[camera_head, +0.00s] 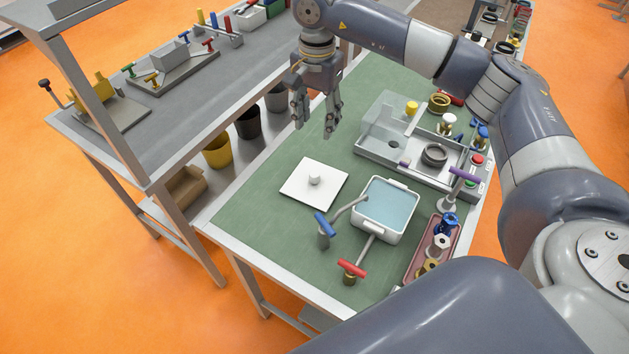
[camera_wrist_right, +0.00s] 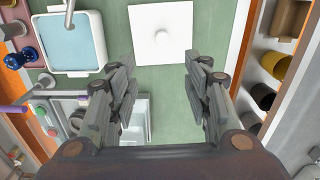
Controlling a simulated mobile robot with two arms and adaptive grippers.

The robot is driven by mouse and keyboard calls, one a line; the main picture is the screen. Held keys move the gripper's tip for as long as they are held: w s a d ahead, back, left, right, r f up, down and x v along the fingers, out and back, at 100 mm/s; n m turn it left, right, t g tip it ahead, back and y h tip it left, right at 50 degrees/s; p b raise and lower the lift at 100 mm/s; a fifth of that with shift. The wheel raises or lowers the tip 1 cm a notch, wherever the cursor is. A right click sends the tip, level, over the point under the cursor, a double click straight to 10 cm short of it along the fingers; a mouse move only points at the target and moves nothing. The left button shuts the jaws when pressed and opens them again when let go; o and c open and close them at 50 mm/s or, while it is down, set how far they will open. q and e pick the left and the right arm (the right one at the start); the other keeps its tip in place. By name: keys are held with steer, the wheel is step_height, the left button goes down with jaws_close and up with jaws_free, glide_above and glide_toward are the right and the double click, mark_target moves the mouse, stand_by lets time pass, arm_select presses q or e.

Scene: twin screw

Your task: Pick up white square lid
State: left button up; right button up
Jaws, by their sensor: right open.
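The white square lid (camera_head: 302,191) with a round knob (camera_head: 315,180) lies flat on the green table top, left of a white basin (camera_head: 386,227) holding light blue liquid. In the wrist view the lid (camera_wrist_right: 150,47) lies beyond the fingertips, with its knob (camera_wrist_right: 162,37) facing up. My right gripper (camera_head: 317,128) hangs above the table behind the lid, fingers pointing down, open and empty. In the wrist view its fingers (camera_wrist_right: 163,62) are wide apart, with bare green surface between them. Nothing hides the lid. My left gripper does not show.
A grey spout with a blue handle (camera_head: 325,226) reaches over the basin. A red-handled valve (camera_head: 352,268) stands in front. A clear-walled tray (camera_head: 386,125) stands right of my right gripper. A red tray (camera_head: 436,247) holds valve parts. Green surface around the lid's left side is clear.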

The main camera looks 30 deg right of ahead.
step_height(320, 180, down, 3)
steer(key=b, duration=0.8)
glide_toward(315, 173)
steer(key=shift+s, duration=0.35)
step_height(315, 173, down, 5)
steer(key=shift+f+p, duration=0.1)
steer(key=shift+p, duration=0.65)
steer(key=f+p, duration=0.1)
steer(key=f, duration=0.2)
steer(key=f+p, duration=0.1)
steer(key=shift+w+a+f+p, duration=0.1)
steer(key=shift+w+f+p, duration=0.2)
steer(key=shift+f, duration=0.45)
jaws_close()
